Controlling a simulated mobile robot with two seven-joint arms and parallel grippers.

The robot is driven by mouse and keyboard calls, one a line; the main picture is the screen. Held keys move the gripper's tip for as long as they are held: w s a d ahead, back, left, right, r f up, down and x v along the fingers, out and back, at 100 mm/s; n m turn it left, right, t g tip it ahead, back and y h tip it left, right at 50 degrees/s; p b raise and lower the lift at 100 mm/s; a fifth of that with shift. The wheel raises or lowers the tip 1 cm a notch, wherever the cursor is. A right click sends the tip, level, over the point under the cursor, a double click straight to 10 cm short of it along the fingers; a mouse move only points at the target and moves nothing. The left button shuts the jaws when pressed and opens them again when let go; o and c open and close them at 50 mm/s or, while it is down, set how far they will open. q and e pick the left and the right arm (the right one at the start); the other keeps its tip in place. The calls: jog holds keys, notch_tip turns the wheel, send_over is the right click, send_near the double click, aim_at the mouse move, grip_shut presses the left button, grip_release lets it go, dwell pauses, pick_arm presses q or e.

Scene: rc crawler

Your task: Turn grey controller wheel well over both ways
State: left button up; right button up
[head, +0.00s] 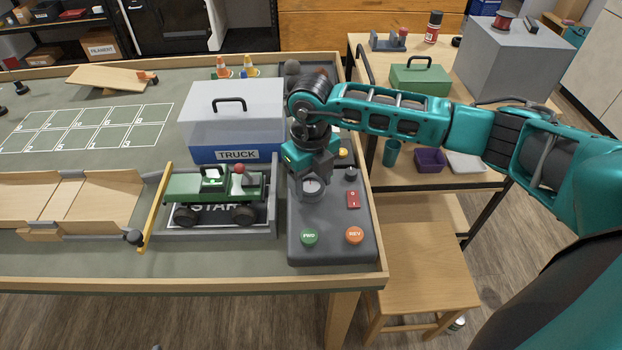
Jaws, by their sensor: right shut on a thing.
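The grey controller (333,261) lies along the right end of the green table. It carries a green FWD button (309,236), an orange REV button (355,235) and a red switch (353,199). Its grey wheel (313,189) is a round piece near the middle, partly covered by my right gripper (309,184). The right gripper points down from above and is shut on the wheel. The wheel's exact turn angle cannot be told. The green crawler truck (214,190) stands on the START pad left of the controller. My left gripper is not in view.
A clear-topped TRUCK box (236,112) with a blue base stands behind the crawler, close to my right gripper. A yellow barrier bar (154,213) and wooden ramp (103,200) lie to the left. A side table holds a green toolbox (420,80). A stool (413,285) stands at front right.

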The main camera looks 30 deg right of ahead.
aim_at(312, 185)
jog(key=shift+n, duration=0.3)
jog(key=shift+c, duration=0.2)
jog(key=n+b, duration=0.2)
jog(key=n, duration=0.1)
jog(key=shift+f, duration=0.1)
jog(key=shift+n+b, duration=1.15)
jog(key=shift+n, duration=0.85)
jog(key=o, duration=1.1)
jog(key=shift+c, duration=0.2)
notch_tip(312, 185, up, 13)
